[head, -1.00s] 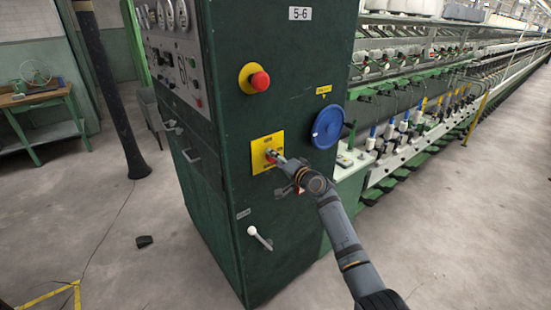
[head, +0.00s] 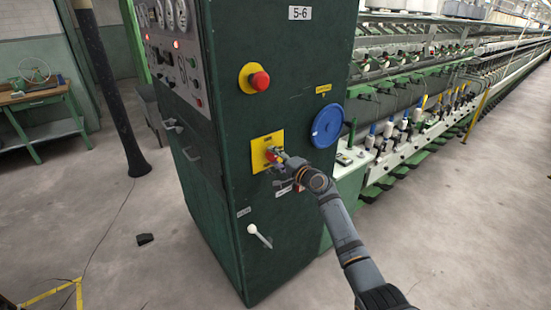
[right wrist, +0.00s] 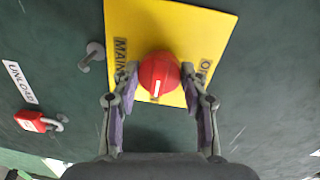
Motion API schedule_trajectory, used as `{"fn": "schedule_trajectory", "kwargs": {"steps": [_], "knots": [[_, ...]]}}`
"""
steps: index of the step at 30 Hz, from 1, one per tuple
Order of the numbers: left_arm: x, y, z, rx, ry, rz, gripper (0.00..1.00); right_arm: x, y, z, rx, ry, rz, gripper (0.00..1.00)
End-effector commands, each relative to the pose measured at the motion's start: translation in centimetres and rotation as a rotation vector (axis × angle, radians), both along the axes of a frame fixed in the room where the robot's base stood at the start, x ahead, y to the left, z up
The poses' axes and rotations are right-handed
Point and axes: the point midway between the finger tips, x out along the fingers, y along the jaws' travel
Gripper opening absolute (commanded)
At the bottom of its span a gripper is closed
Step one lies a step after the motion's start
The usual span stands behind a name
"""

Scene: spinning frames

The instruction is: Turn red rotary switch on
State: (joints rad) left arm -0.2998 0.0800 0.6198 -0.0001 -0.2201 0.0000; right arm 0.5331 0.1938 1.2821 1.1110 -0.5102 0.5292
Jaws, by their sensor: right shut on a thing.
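The red rotary switch (head: 271,156) sits on a yellow plate (head: 259,160) on the front of the dark green cabinet. In the right wrist view the round red knob (right wrist: 159,70) has a white mark on its lower part, and the yellow plate (right wrist: 143,18) carries the word MAIN and a second word partly hidden. My right gripper (head: 276,158) is at the switch. In the right wrist view its two fingers (right wrist: 158,78) are shut on the knob, one on each side. My left gripper is not in view.
A red push button (head: 259,81) on a yellow ring is above the switch. A blue disc (head: 328,125) is to its right and a white-knobbed lever (head: 252,230) below. A red tag (right wrist: 32,120) hangs beside the plate. Open floor lies right of the cabinet.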

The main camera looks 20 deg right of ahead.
Motion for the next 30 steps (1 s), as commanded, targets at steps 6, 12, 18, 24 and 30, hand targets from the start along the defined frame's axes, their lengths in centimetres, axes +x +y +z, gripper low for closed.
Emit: {"fn": "schedule_trajectory", "kwargs": {"steps": [6,12,18,24,30], "knots": [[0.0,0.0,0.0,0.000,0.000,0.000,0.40,0.0,0.0,-0.1,0.002,0.002,0.000,0.13],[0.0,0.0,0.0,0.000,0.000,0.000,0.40,0.0,0.0,-0.1,0.002,0.002,0.000,0.67],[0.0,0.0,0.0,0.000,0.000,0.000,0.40,0.0,0.0,0.0,0.001,0.000,0.000,0.67],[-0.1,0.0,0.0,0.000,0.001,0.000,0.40,-1.1,-0.5,-0.1,-0.003,0.000,-0.001,0.67],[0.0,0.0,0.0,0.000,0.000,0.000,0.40,-5.5,-2.1,0.1,-0.007,0.002,-0.001,0.67]]}}
